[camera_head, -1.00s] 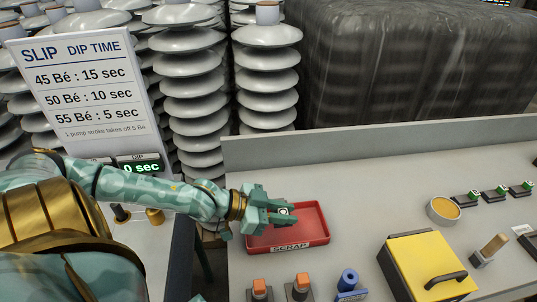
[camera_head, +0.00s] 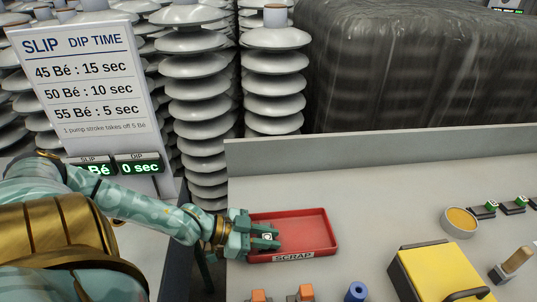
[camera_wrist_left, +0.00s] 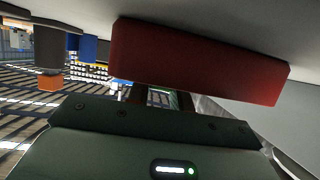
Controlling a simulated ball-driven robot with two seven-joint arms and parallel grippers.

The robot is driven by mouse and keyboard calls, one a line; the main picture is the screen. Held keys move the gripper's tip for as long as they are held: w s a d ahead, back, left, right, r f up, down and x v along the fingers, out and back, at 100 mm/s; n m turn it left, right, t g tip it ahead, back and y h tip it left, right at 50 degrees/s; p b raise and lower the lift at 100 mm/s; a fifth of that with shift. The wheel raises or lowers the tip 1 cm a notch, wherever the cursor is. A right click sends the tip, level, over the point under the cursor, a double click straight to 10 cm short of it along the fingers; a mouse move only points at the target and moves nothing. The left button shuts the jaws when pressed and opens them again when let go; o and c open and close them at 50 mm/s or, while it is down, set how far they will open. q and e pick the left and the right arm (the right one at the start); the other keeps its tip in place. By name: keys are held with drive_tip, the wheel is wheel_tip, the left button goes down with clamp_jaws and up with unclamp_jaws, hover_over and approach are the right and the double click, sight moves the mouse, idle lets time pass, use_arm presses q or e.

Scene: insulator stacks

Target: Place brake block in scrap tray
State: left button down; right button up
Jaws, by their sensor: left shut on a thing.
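The red scrap tray (camera_head: 308,232) lies on the grey bench, with a SCRAP label on its front edge. My left gripper (camera_head: 272,238) reaches in from the left, its fingertips over the tray's left part. It is shut on the brake block (camera_head: 267,237), of which only a small pale bit with a dark ring shows between the fingers. In the left wrist view the tray's red side (camera_wrist_left: 195,62) is close above the gripper, and the block cannot be made out there. My right gripper is not in view.
A yellow box (camera_head: 440,271) with a dark handle stands on the right, near a round tan-filled dish (camera_head: 460,221). Orange-topped pieces (camera_head: 306,292) and a blue piece (camera_head: 356,292) stand in front of the tray. A low wall (camera_head: 380,145) runs behind. Bench between tray and dish is clear.

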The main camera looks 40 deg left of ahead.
use_arm(q)
drive_tip(key=c, duration=1.4)
unclamp_jaws()
drive_tip(key=shift+f, duration=0.1)
drive_tip(key=shift+o, duration=0.7)
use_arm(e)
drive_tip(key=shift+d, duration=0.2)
use_arm(q)
drive_tip(key=shift+r, duration=0.2)
drive_tip(key=p+v, duration=0.8)
drive_tip(key=v, duration=0.3)
drive_tip(key=shift+s+r, duration=0.1)
drive_tip(key=shift+r, duration=0.05)
drive_tip(key=shift+s+a, duration=0.3)
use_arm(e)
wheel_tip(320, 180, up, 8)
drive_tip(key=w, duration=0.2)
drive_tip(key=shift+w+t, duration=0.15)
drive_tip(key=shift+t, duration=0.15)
